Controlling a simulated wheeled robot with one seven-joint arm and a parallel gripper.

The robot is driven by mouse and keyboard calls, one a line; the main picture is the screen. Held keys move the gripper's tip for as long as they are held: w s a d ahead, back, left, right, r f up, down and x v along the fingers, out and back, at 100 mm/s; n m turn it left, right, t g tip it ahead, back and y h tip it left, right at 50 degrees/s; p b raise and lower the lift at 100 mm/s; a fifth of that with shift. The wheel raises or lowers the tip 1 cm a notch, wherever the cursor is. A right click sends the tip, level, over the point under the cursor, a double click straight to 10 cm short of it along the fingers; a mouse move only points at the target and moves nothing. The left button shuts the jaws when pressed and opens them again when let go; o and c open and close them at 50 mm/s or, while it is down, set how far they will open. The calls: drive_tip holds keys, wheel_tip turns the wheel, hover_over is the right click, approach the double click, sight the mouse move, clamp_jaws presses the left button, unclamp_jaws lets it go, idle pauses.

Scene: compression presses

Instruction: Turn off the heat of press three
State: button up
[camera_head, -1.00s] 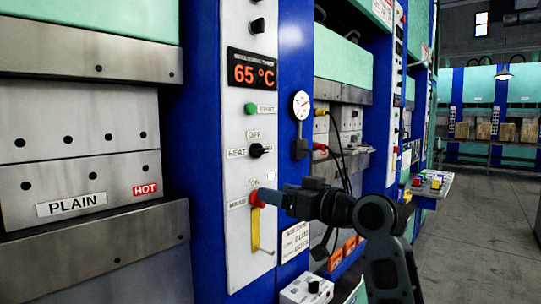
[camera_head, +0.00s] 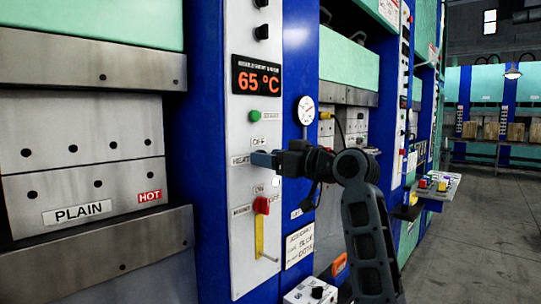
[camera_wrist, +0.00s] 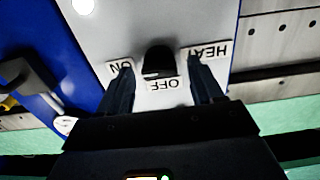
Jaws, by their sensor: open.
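The heat knob is hidden behind my gripper (camera_head: 262,159) in the head view. In the wrist view the black heat knob (camera_wrist: 158,59) sits between the fingertips of my open gripper (camera_wrist: 160,80), with a gap on each side. Upside down around it are the ON label (camera_wrist: 120,67) at left, the OFF label (camera_wrist: 163,85) below and the HEAT label (camera_wrist: 207,50) at right. The white control panel (camera_head: 240,110) carries a display (camera_head: 257,77) reading 65 °C. No press number is legible.
A green button (camera_head: 254,115) is above. A pressure gauge (camera_head: 306,110) is to the right. The HOT label (camera_head: 150,197) marks the plate at left. The aisle (camera_head: 480,230) is clear.

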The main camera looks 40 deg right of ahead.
drive_tip(key=shift+w, duration=0.2)
drive_tip(key=shift+c, duration=0.2)
drive_tip(key=c, duration=1)
drive_tip(key=shift+f+n+b, duration=0.1)
drive_tip(key=shift+n+b, duration=0.2)
drive_tip(key=shift+b, duration=0.2)
drive_tip(key=shift+a+f+n+b, duration=0.15)
drive_tip(key=shift+n+b, duration=3.55)
drive_tip(key=shift+n, duration=0.6)
drive_tip(key=shift+a+f+n+b, duration=0.1)
drive_tip(key=shift+n+b, duration=3.6)
drive_tip(key=shift+n, duration=0.6)
